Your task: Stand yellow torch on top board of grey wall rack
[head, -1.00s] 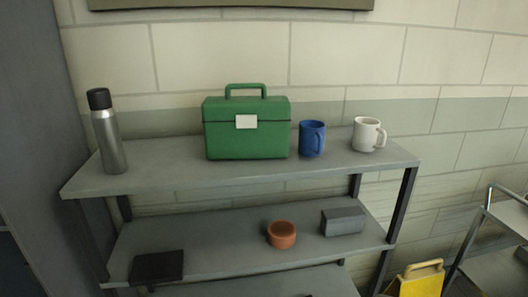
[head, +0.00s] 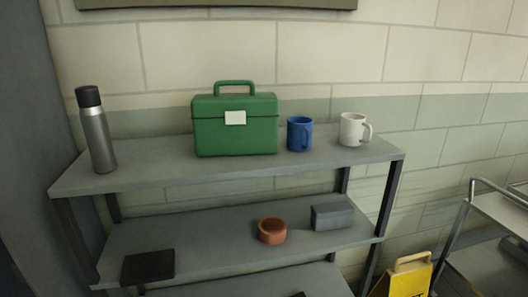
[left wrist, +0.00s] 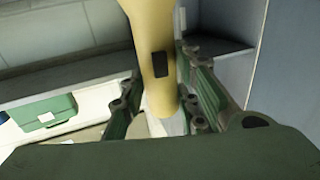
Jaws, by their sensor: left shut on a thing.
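The yellow torch (left wrist: 150,45) shows in the left wrist view as a pale yellow body with a dark switch patch. My left gripper (left wrist: 160,103) is shut on it, with a finger on each side. The torch's upper end runs out of that picture. The grey wall rack's top board (head: 160,176) fills the middle of the head view. Neither my left gripper nor the torch shows in the head view. My right gripper is in no view.
On the top board stand a steel flask (head: 97,135), a green box (head: 236,130), a blue mug (head: 299,134) and a white mug (head: 352,129). Bare board shows between flask and box and along the front. A trolley (head: 490,215) and yellow floor sign (head: 408,278) stand right.

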